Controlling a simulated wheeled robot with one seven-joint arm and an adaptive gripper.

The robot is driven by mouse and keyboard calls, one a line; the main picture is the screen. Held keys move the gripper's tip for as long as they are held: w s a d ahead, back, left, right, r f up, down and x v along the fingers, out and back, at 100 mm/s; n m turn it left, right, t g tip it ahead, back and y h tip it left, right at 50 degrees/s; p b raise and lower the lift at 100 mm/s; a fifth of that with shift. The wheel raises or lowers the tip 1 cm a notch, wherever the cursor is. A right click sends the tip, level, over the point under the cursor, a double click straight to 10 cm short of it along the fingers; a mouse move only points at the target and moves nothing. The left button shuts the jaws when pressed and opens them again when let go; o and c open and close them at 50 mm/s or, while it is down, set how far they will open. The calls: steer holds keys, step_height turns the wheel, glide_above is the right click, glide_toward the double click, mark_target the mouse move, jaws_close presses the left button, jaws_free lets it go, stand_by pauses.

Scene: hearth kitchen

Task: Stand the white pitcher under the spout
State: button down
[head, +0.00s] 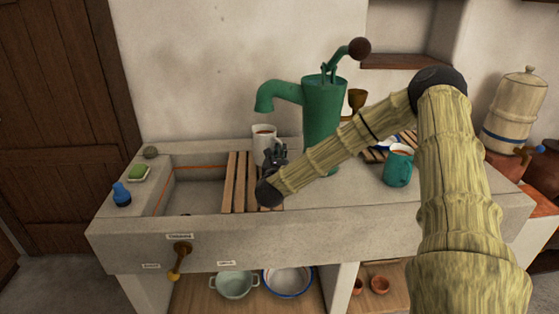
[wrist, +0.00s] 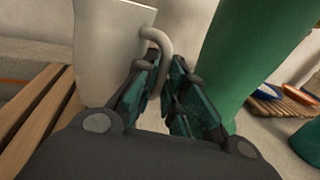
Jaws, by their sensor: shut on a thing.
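The white pitcher (head: 263,135) is upright at the back of the sink, just below the mouth of the green pump's spout (head: 265,100) in the head view. Its inside looks brownish. My gripper (head: 274,156) is in front of the pitcher. In the wrist view, my gripper (wrist: 165,90) is shut on the handle of the pitcher (wrist: 105,50), with the handle's loop between the fingers. The pitcher's base is at the wooden slats (head: 240,180); I cannot tell whether it touches them. The green pump body (head: 322,110) stands close to the right.
A teal mug (head: 398,168) stands on the counter right of the pump, near a rack with dishes (head: 375,153). A green soap (head: 138,172) and a blue bottle (head: 121,194) are at the left edge. The sink basin (head: 195,195) is open left of the slats.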

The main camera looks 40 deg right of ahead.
steer(key=shift+w+d+f, duration=0.1)
steer(key=shift+w+f, duration=0.05)
steer(key=shift+w, duration=0.05)
steer(key=shift+f+p, duration=0.45)
steer(key=shift+f, duration=1.2)
steer(key=c, duration=1.5)
jaws_free()
steer(key=shift+r, duration=0.1)
steer(key=b+v, duration=0.2)
steer(key=v, duration=0.8)
steer(key=shift+s+b, duration=0.2)
steer(key=shift+b, duration=0.15)
steer(key=shift+v, duration=0.9)
steer(key=shift+w, duration=0.1)
